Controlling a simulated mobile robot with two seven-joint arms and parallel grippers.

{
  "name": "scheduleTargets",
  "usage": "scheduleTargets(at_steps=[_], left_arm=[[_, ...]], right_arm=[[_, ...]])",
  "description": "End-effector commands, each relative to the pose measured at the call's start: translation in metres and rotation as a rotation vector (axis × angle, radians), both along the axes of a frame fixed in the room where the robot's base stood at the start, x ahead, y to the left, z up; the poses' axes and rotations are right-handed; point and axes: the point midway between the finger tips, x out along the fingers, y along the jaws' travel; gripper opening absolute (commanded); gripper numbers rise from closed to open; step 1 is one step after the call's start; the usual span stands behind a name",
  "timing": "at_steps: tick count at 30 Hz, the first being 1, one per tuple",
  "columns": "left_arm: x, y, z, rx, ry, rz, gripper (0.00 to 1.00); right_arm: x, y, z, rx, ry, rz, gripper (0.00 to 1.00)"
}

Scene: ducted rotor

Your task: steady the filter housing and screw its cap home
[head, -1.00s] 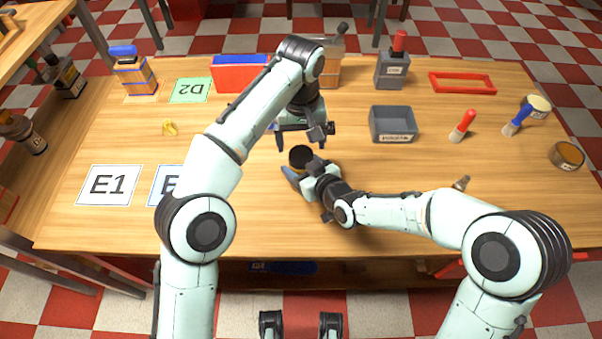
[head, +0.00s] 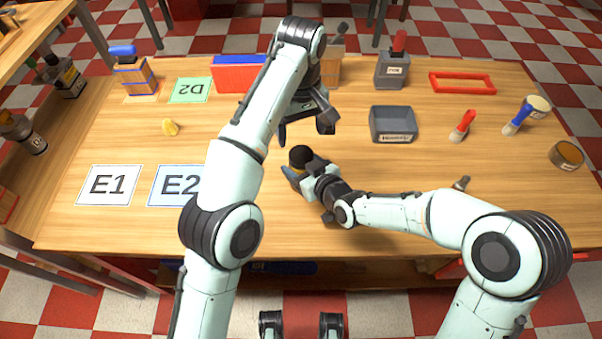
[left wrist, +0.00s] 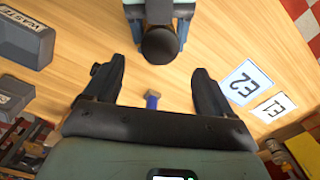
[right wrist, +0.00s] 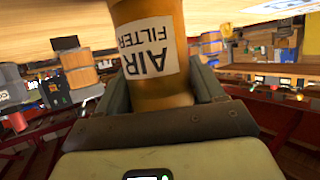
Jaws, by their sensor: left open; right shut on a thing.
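The filter housing (right wrist: 155,92) is an amber cylinder with a white "AIR FILTER" label. My right gripper (right wrist: 162,84) is shut around it, one finger on each side. The black round cap (head: 301,155) sits at the housing's top; I cannot tell how far it is screwed down. My left gripper (head: 304,128) is open and empty, beyond the cap in the head view and apart from it. In the left wrist view, the cap (left wrist: 160,45) lies past the open fingers. My right gripper hides most of the housing in the head view.
A grey bin (head: 393,124) stands right of the grippers. Sheets E1 (head: 108,186) and E2 (head: 172,187) lie at left. A red-blue box (head: 238,75) stands behind. A small blue-handled thing (left wrist: 152,100) lies below my left fingers. The front right of the table is mostly clear.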

Motion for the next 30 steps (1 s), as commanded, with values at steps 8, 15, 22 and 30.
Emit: scheduleTargets(at_steps=[8, 15, 22, 30], left_arm=[[0.0, 0.001, -0.018, 0.002, 0.003, -0.001, 0.84], [0.0, 0.001, -0.05, 0.002, 0.003, 0.0, 0.84], [0.0, 0.0, -0.075, 0.001, 0.001, -0.001, 0.84], [0.0, 0.0, -0.08, 0.0, 0.0, 0.0, 0.84]], right_arm=[[0.0, 0.0, 0.001, 0.0, -0.002, 0.0, 0.0], [0.0, 0.0, 0.001, 0.0, -0.002, 0.0, 0.0], [0.0, 0.0, 0.001, 0.0, -0.002, 0.0, 0.0], [0.0, 0.0, 0.001, 0.0, -0.002, -0.001, 0.0]])
